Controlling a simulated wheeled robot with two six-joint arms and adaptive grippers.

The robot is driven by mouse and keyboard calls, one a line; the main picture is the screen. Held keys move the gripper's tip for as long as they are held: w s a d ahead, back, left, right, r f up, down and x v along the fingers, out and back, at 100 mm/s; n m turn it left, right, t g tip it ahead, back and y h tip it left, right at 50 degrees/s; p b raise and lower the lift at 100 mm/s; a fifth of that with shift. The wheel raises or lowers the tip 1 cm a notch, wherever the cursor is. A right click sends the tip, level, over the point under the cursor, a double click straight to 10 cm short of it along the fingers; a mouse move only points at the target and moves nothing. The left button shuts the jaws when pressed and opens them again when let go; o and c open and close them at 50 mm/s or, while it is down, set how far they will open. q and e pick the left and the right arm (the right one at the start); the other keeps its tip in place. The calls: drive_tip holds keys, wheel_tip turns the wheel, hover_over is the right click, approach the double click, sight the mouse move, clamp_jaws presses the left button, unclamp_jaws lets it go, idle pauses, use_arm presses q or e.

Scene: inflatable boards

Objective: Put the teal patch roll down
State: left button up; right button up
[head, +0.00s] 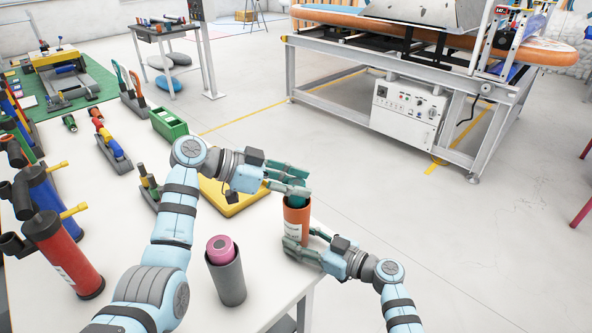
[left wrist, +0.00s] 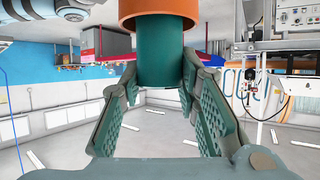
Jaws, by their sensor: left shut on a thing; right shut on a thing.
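The teal patch roll (left wrist: 160,58) is a smooth teal cylinder between the fingers of my left gripper (head: 300,184). In the left wrist view its far end is inside the orange tube (left wrist: 158,8). In the head view only a little of the teal roll (head: 297,201) shows at the mouth of the orange tube (head: 296,224), mostly hidden by my left fingers. The tube stands upright near the table's right edge. My right gripper (head: 301,243) is shut on the lower part of the orange tube.
A grey tube (head: 229,283) with a pink roll (head: 219,247) stands front left of the orange tube. Red (head: 66,254) and blue pumps stand at left. The white table (head: 185,268) is bare around the grey tube.

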use_arm(q)
drive_tip(key=shift+f, duration=0.1)
drive_tip(key=o, duration=1.2)
drive_tip(key=shift+o, duration=0.2)
drive_tip(key=s+a, duration=0.1)
drive_tip(key=a, duration=0.8)
drive_tip(key=shift+s, duration=0.4)
drive_tip(key=shift+d, duration=0.1)
use_arm(e)
drive_tip(key=o, duration=0.9)
drive_tip(key=shift+o, duration=0.2)
